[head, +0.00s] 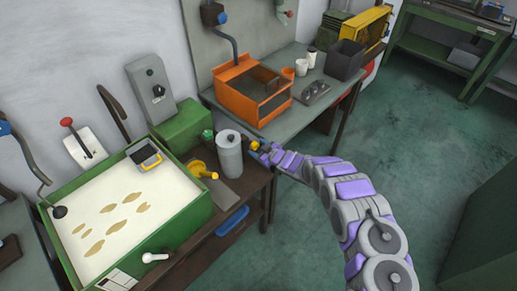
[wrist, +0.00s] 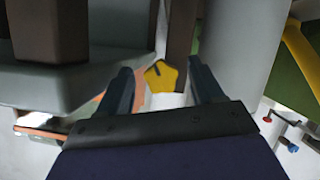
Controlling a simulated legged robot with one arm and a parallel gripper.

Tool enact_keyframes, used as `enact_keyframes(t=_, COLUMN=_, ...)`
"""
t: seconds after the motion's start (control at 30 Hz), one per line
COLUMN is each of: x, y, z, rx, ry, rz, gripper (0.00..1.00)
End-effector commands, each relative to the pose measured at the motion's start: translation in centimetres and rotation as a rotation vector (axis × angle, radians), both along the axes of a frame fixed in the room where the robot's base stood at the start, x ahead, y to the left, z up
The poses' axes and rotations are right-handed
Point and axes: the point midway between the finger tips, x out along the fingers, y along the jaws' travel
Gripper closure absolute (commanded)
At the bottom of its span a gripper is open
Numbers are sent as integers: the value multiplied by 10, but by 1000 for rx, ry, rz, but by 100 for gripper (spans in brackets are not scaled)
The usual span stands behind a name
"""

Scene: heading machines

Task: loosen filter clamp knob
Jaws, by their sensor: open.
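A yellow lobed knob (wrist: 161,75) with a dark mark on its face shows in the wrist view. It lies between the two fingers of my gripper (wrist: 160,66) in the picture, and I cannot tell whether they touch it. The grey cylinder (wrist: 235,45), which looks like the filter body, stands just right of the fingers there. In the head view the cylinder (head: 229,155) stands upright on the bench. The yellow knob (head: 254,145) is at its right side, with my gripper (head: 262,149) right against that spot. My gripper is open; its fingertips are hard to make out in the head view.
A green-rimmed tank (head: 196,222) of pale liquid stands left of the cylinder, with a yellow fitting (head: 203,171) between them. An orange box (head: 235,75) and a dark bin (head: 345,59) stand on the grey bench behind. The green floor (head: 410,120) at right is clear.

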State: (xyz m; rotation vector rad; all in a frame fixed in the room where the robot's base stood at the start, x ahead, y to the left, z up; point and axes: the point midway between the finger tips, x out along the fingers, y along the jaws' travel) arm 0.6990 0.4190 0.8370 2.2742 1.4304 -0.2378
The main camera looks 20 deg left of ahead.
Motion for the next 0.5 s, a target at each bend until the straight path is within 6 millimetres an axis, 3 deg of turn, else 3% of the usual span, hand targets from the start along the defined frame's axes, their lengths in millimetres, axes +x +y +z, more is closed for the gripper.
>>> enact_keyframes(t=0.27, x=-3, y=-6, z=2, rx=-2, ry=3, rz=1, gripper=34)
enact_keyframes(t=0.5, x=-15, y=-29, z=12, rx=-4, ry=3, rz=-2, gripper=34)
